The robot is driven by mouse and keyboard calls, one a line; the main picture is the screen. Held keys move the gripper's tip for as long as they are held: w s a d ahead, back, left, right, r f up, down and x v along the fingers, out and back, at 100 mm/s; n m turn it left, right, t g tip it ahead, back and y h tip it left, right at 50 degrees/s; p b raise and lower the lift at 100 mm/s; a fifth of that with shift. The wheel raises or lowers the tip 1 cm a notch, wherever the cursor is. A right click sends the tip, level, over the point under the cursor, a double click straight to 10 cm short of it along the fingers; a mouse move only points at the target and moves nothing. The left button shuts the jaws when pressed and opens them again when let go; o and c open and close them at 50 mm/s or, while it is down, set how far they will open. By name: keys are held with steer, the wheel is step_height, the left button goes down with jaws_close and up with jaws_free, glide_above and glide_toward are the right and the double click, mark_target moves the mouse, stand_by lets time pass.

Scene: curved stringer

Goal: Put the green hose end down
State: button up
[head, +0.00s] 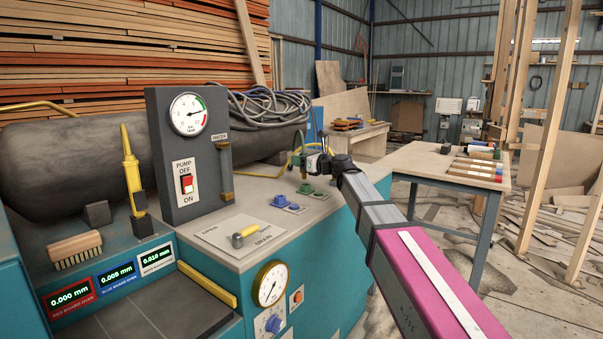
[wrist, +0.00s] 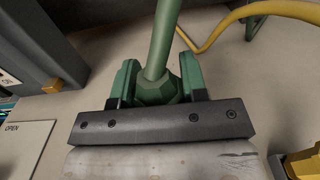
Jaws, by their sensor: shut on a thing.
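The green hose end (wrist: 158,90), a faceted fitting with a green hose rising from it, sits between the two green fingers of my gripper (wrist: 160,76) in the wrist view. The fingers are closed on it from both sides. In the head view my gripper (head: 311,161) is above the far right part of the teal machine's pale top (head: 265,207), and the green hose end is small there. Just below and in front of it are a green fitting (head: 306,188) and a blue fitting (head: 280,200). I cannot tell whether the hose end touches anything beneath.
A dark panel (head: 157,160) with a gauge and pump switch stands left of my gripper. A yellow hose (wrist: 230,27) curves behind the hose end. A yellow-handled lever (head: 243,236) lies on a plate nearer the front. A wooden table (head: 425,160) stands at right.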

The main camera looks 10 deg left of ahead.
steer(key=shift+w+d+f, duration=0.1)
steer(key=shift+w+f, duration=0.2)
steer(key=shift+w, duration=0.3)
steer(key=shift+f, duration=2.05)
steer(key=shift+f, duration=0.1)
steer(key=o, duration=1)
steer(key=shift+s+d, duration=0.15)
steer(key=shift+d, duration=0.1)
steer(key=v, duration=1.1)
steer(key=shift+d, duration=0.3)
